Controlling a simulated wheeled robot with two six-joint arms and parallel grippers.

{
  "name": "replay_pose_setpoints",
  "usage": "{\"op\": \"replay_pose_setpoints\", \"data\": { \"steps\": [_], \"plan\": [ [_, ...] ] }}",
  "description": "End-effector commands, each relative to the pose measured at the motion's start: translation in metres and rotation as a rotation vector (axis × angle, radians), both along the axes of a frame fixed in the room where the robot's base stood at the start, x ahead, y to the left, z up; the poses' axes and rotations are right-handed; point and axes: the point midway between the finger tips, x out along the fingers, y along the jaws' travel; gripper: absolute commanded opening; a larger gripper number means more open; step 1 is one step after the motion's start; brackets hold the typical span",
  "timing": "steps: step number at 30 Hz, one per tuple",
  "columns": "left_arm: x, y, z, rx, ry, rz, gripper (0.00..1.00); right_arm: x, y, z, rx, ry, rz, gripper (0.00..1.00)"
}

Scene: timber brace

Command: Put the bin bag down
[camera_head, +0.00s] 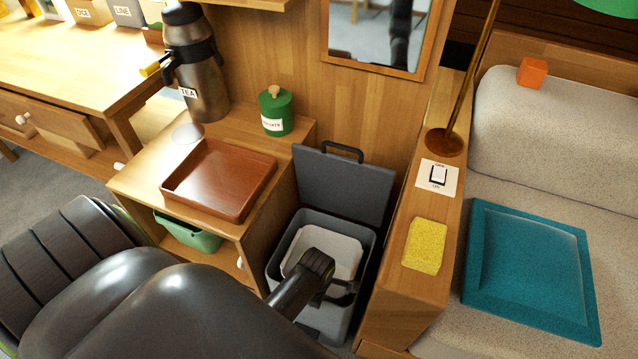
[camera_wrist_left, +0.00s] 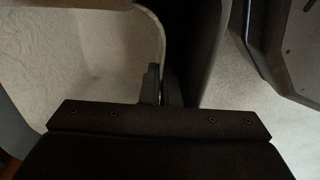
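The white bin bag (camera_head: 341,248) sits inside the grey bin (camera_head: 283,262), whose dark lid (camera_head: 345,187) stands open against the wall. My left gripper (camera_head: 345,292) reaches down over the right front part of the bag, within the bin's outline. In the left wrist view the gripper (camera_wrist_left: 163,85) has its fingers close together, one on each side of the pale bag's rim (camera_wrist_left: 152,28); they look shut on it. The bag's lower part is hidden by my gripper and the bin walls. My right gripper is not in view.
A cabinet with a brown tray (camera_head: 220,178), a tea flask (camera_head: 195,75) and a green canister (camera_head: 276,112) stands left of the bin. A wooden ledge with a yellow sponge (camera_head: 425,246) stands close on its right, beside a sofa with a teal cushion (camera_head: 530,268).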

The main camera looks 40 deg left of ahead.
Motion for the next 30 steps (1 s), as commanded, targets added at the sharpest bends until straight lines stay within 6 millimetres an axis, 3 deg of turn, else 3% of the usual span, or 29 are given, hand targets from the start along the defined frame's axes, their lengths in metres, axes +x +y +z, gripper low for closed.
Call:
{"op": "replay_pose_setpoints", "data": {
  "steps": [17,20,30],
  "plan": [
    [0.0,0.0,-0.012,0.0,-0.001,0.0,0.0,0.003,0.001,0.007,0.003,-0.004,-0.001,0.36],
    [0.0,0.0,-0.012,0.0,0.0,0.0,0.11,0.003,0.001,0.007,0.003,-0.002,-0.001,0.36],
    [0.0,0.0,-0.008,0.0,-0.001,0.0,0.11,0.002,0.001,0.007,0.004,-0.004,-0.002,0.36]
  ]
}}
